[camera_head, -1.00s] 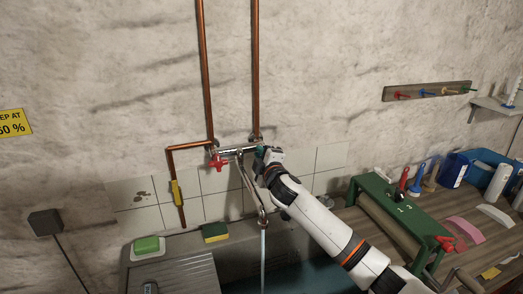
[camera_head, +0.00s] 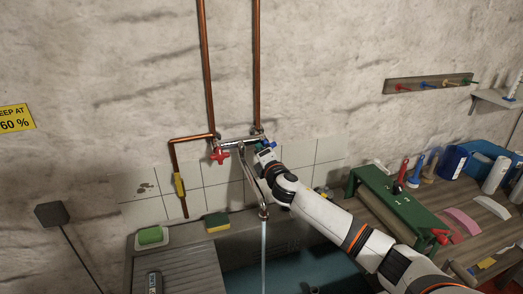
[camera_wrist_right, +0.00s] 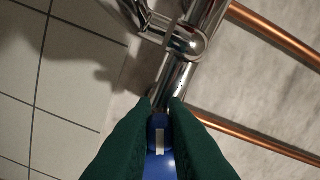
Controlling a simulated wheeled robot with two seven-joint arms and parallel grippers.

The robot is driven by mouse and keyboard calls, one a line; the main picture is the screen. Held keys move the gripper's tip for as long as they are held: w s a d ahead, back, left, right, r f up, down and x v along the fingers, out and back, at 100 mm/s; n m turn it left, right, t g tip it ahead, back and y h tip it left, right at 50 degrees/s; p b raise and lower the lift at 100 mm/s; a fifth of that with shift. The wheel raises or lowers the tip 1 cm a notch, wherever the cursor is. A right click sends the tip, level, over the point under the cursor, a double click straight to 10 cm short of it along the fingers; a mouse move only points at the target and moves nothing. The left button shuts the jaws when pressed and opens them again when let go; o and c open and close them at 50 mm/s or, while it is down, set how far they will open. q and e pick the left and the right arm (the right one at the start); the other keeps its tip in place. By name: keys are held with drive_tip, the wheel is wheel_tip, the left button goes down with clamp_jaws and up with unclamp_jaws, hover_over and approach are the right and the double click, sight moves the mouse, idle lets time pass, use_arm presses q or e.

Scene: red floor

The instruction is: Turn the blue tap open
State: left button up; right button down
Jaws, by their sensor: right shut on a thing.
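The blue tap handle (camera_wrist_right: 160,140) sits between the green fingers of my right gripper (camera_wrist_right: 160,115) in the right wrist view, at the end of the chrome mixer (camera_wrist_right: 182,50). My right gripper is shut on it. In the head view a bit of the blue tap (camera_head: 270,144) shows beside my right gripper (camera_head: 262,142), at the right end of the chrome mixer. The red tap (camera_head: 219,155) is at the mixer's left end. Water (camera_head: 263,250) runs from the spout (camera_head: 263,211). My left gripper is not in view.
The sink (camera_head: 290,277) lies below the spout, with a green soap (camera_head: 150,235) and a sponge (camera_head: 217,222) on its back edge. Copper pipes (camera_head: 206,70) run up the wall. A green bench tool (camera_head: 390,200) stands right of my arm.

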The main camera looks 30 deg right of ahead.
idle(0.5)
drive_tip(key=c, duration=1.4)
unclamp_jaws()
drive_tip(key=shift+d, duration=0.1)
drive_tip(key=shift+c, duration=0.2)
drive_tip(key=b+v, duration=0.3)
drive_tip(key=v, duration=0.9)
drive_tip(key=shift+f, duration=0.1)
